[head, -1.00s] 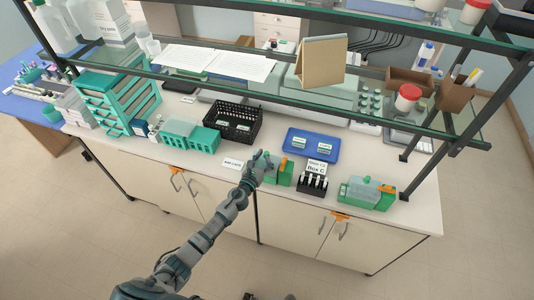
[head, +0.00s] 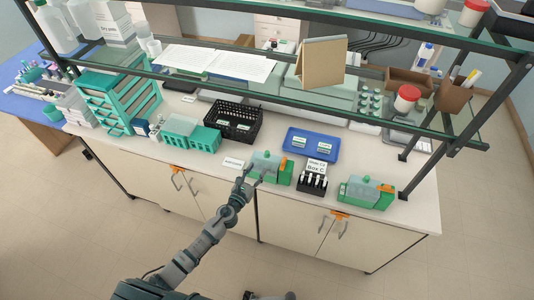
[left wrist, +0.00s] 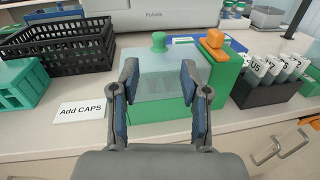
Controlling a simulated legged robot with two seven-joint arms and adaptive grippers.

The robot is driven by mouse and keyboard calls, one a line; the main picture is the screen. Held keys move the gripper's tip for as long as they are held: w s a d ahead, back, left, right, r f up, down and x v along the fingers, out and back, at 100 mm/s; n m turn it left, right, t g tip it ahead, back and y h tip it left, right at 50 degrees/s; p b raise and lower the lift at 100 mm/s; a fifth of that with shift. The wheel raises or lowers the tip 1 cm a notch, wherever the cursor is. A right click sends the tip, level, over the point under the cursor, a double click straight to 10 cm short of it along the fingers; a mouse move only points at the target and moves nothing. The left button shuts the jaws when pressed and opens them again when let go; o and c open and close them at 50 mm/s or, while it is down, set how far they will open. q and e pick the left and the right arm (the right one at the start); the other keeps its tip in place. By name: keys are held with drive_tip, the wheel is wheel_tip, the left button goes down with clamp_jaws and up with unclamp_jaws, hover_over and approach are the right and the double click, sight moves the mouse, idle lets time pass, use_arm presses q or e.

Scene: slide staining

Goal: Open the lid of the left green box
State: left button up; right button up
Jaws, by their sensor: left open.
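The left green box (head: 268,169) stands near the front edge of the bench, with a translucent lid lying shut on it and an orange part at its right. In the left wrist view the box (left wrist: 150,112) shows a green knob (left wrist: 159,41) on the far part of its lid (left wrist: 155,65). My left gripper (head: 252,173) is at the front left of the box. In the left wrist view it (left wrist: 158,82) is open and empty, its fingers in front of the lid. A second green box (head: 366,193) stands to the right. My right gripper is not in view.
A black vial rack (head: 312,183) with a "Box C" card stands right of the box. A blue tray (head: 311,145) and black basket (head: 234,122) lie behind. An "Add CAPS" card (left wrist: 80,112) lies left. A glass shelf (head: 290,88) overhangs the back.

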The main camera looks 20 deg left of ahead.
use_arm(q)
drive_tip(key=s+a+b, duration=0.1)
drive_tip(key=s+a, duration=0.1)
drive_tip(key=s, duration=0.8)
idle(0.5)
drive_tip(key=shift+s, duration=0.15)
drive_tip(key=s+a, duration=0.2)
drive_tip(key=s, duration=0.9)
drive_tip(key=shift+s+a, duration=0.2)
drive_tip(key=shift+s, duration=0.1)
